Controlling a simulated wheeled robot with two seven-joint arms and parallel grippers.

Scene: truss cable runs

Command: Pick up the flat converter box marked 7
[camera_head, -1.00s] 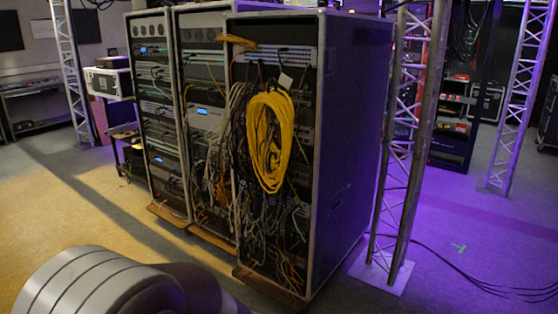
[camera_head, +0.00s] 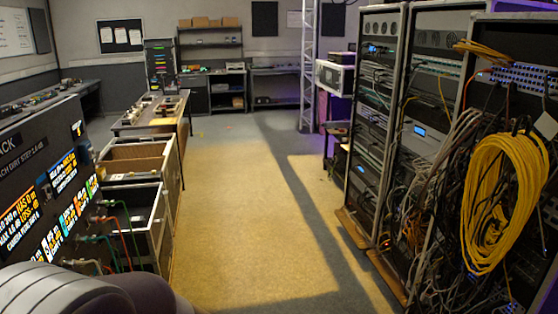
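I cannot make out a flat converter box marked 7 in the camera_head view. Several small items (camera_head: 168,106) sit on a table (camera_head: 152,128) left of the middle, too small for me to read any marking. Neither gripper shows. A rounded grey part of my own arm fills the bottom left corner and hides what is behind it.
Tall cable racks (camera_head: 412,130) with a yellow cable coil (camera_head: 502,205) stand on the right. A display panel (camera_head: 45,195) and open cases (camera_head: 133,165) line the left. Clear floor (camera_head: 245,215) runs between them to the back shelves (camera_head: 210,55).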

